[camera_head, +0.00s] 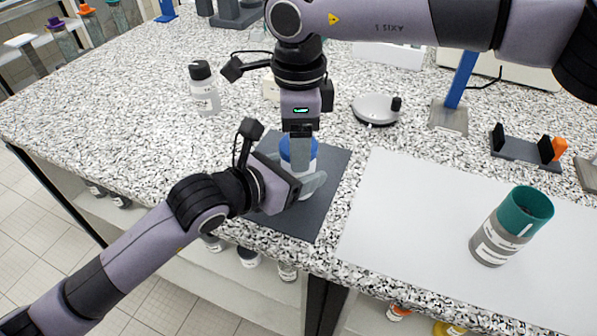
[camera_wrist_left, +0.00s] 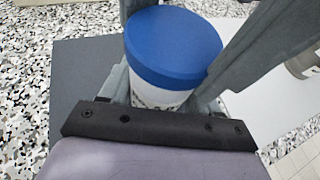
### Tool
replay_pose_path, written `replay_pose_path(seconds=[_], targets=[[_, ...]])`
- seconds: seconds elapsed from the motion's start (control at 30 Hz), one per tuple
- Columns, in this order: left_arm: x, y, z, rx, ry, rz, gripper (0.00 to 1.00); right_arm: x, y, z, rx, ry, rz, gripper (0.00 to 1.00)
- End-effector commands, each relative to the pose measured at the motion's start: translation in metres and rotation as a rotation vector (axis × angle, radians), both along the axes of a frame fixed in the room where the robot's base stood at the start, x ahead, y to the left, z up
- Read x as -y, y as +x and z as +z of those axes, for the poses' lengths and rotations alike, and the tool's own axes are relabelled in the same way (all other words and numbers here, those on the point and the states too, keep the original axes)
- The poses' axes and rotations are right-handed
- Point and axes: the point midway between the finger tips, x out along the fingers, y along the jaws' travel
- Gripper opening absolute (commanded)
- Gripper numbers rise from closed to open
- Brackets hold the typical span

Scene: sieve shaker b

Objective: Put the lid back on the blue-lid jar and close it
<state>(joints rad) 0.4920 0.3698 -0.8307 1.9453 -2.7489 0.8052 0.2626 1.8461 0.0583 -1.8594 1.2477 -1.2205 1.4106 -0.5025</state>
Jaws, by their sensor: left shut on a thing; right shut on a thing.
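The jar (camera_wrist_left: 158,95) stands upright on the dark grey mat (camera_head: 328,172), its white body partly hidden by gripper fingers. The blue lid (camera_wrist_left: 172,45) sits level on top of the jar in the left wrist view; it also shows in the head view (camera_head: 286,152). My left gripper (camera_head: 312,186) comes in low from the left and is shut on the jar's body. My right gripper (camera_head: 300,150) points straight down from above and is shut on the blue lid. Whether the lid's thread is engaged cannot be seen.
A white bottle with a black cap (camera_head: 204,90) stands behind left. A round balance-like device (camera_head: 377,108) and a blue post stand (camera_head: 458,85) are behind right. A teal-topped container (camera_head: 511,226) stands on the white sheet (camera_head: 410,220). The bench's front edge is close to the mat.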

Motion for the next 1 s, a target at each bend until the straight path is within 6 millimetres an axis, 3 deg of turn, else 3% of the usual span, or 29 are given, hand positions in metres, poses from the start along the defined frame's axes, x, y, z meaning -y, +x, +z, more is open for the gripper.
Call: replay_pose_path(seconds=[0.3, 0.33, 0.4, 0.67, 1.0], targets=[[-0.001, 0.0, 0.0, 0.0, 0.001, 0.002, 0.0, 0.0, 0.0, 0.0, 0.0, -0.001, -0.012, 0.27], [-0.001, 0.0, 0.0, 0.0, 0.001, 0.002, 0.0, 0.0, 0.0, 0.0, 0.0, -0.001, -0.012, 0.74], [-0.001, 0.0, 0.0, 0.0, 0.001, 0.002, 0.0, 0.0, 0.0, 0.0, 0.0, -0.001, -0.012, 0.89], [-0.001, 0.001, 0.0, 0.0, 0.002, 0.003, 0.0, 0.0, -0.001, 0.001, -0.003, 0.0, -0.009, 0.89], [0.0, 0.0, -0.001, -0.001, 0.002, 0.001, 0.0, -0.001, 0.0, 0.04, 0.0, 0.002, -0.008, 0.89]])
